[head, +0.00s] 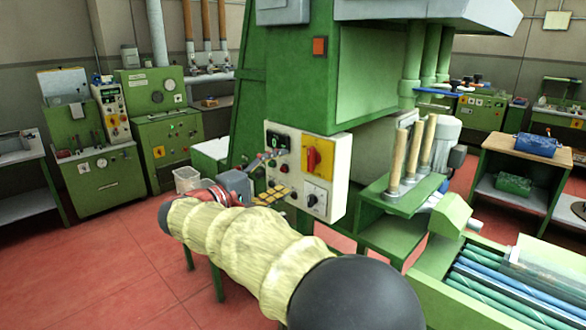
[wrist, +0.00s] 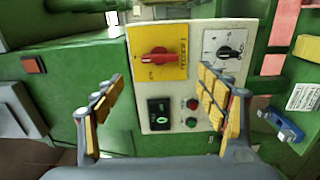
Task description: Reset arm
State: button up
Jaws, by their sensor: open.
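My arm in its pale yellow cover reaches from the lower middle of the head view toward a green machine. My gripper (head: 275,178) is at the arm's far end, in front of the machine's control panel (head: 340,178). In the wrist view my gripper (wrist: 162,82) is open and empty, its yellow-padded fingers spread on either side of the panel's lower part. A red rotary switch (wrist: 155,57) on a yellow plate (wrist: 172,72) shows beyond the fingertips. Whether a finger touches the panel is unclear.
The green machine (head: 376,75) stands close ahead. A post stand with wooden rods (head: 398,196) and a bed of coloured bars (head: 508,288) are at the right. Other green machines (head: 155,128) stand along the back. Red floor (head: 110,255) is open at the left.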

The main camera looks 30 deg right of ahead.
jog(key=shift+v, duration=0.9)
